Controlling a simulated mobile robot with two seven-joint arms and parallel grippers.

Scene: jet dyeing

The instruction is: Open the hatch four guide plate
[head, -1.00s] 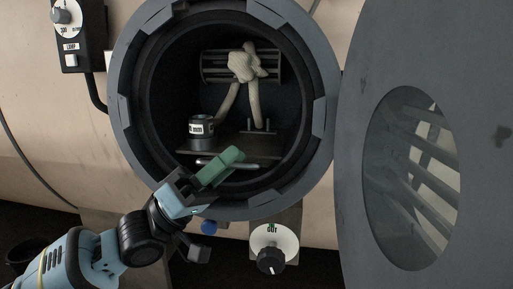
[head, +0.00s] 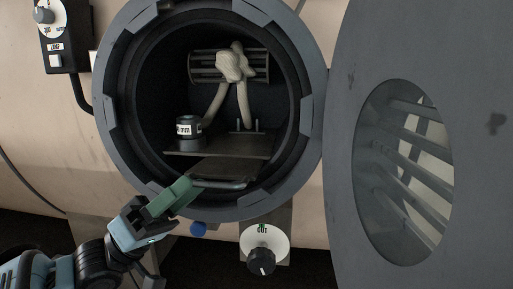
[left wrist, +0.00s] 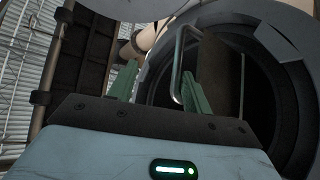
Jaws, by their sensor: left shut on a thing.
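The round hatch (head: 106,120) is open and shows its dark inside. A flat guide plate (head: 222,169) lies low in the opening, sloping down toward the front rim from a level shelf. Its metal bar handle (head: 222,184) runs along the front edge. My left gripper (head: 172,197), with green fingers, is at the left end of this handle, by the lower rim. In the left wrist view the bent handle (left wrist: 177,62) passes between the fingers (left wrist: 160,88), with the plate (left wrist: 218,70) behind it. The gripper is shut on the handle. My right gripper is not in view.
The hatch door (head: 345,70) stands open at the right. A dark labelled cylinder (head: 188,131) stands on the shelf (head: 235,145); a knotted pale rope (head: 233,65) hangs behind. A knob (head: 261,261) sits below the rim, and a control box (head: 58,40) is at upper left.

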